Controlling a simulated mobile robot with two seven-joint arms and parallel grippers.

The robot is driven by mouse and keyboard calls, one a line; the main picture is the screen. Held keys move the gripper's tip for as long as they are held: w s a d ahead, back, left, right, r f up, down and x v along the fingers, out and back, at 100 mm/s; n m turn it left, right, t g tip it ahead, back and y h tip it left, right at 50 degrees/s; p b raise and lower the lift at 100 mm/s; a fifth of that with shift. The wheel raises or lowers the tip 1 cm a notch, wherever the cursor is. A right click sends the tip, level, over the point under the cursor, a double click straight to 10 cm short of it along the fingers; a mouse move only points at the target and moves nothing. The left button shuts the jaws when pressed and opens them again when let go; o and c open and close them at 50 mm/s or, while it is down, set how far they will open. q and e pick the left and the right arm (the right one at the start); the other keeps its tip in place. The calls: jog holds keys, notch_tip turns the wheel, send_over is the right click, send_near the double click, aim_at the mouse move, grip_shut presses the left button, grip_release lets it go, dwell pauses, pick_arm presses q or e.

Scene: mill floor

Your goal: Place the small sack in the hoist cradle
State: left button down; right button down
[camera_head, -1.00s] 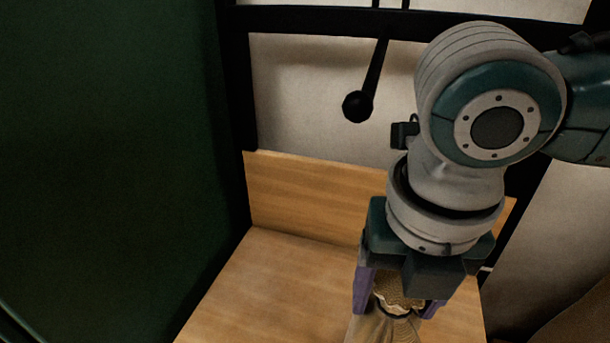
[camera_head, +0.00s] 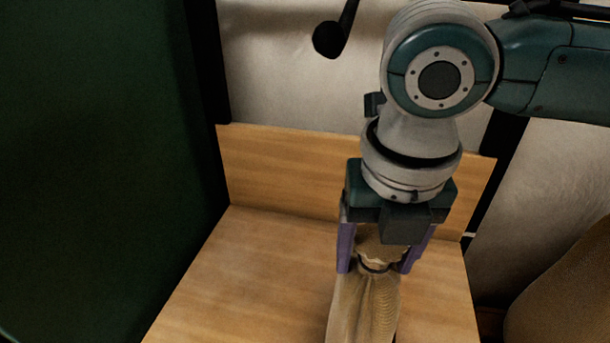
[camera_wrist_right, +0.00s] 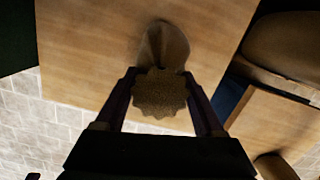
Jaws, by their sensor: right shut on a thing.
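The small sack (camera_head: 365,308) is tan cloth with a dark tie around its neck and a frilled top. My right gripper (camera_head: 378,268) points down and is shut on the sack's neck, with a purple finger on each side. In the right wrist view the sack's frilled top (camera_wrist_right: 160,92) sits between the fingers. The sack hangs over a wooden surface with a raised back board (camera_head: 290,172), which may be the cradle. The sack's bottom is cut off by the head view's lower edge, so I cannot tell whether it touches the wood. My left gripper is not in view.
A large dark green panel (camera_head: 90,170) stands close on the left. A black lever with a ball knob (camera_head: 328,39) hangs behind the board. A big brown sack (camera_head: 565,290) is at the lower right. The wood left of the held sack is bare.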

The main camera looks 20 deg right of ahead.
jog(key=shift+w+r, duration=0.1)
grip_release()
